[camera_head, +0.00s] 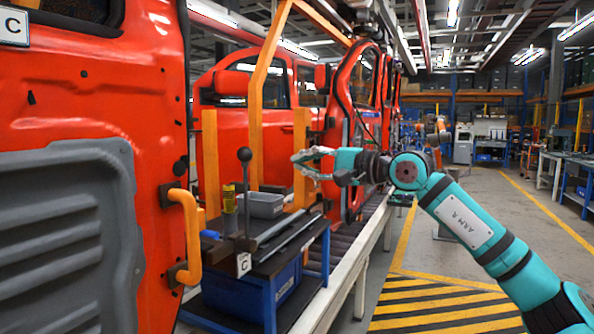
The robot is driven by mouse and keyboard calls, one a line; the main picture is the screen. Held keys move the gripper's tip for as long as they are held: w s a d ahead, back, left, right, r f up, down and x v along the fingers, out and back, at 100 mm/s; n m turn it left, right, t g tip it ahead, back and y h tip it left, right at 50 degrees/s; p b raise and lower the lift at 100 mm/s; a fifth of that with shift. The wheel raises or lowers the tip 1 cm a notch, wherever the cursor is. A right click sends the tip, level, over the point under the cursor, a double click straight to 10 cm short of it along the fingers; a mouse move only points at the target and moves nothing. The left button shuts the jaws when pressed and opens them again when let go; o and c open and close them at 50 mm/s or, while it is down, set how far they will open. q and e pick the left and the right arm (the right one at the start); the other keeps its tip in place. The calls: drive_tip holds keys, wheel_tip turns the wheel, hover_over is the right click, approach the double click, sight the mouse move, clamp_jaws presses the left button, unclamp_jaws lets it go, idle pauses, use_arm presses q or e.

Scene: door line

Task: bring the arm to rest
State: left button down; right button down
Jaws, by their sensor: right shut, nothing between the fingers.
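My right arm (470,220), teal with black bands, comes in from the lower right and reaches up and to the left. My right gripper (299,165) points left at mid-height, shut with nothing between its fingers. In the picture it shows in front of an orange frame post and above the blue-legged cart. I cannot tell its exact distance from the post. My left gripper is not in view.
A red door (115,95) with an orange handle (186,236) and grey panel (65,240) fills the left. A cart (270,312) carries a black-knobbed lever (245,190) and grey bin (262,206). Striped floor (440,312) and aisle lie open at right.

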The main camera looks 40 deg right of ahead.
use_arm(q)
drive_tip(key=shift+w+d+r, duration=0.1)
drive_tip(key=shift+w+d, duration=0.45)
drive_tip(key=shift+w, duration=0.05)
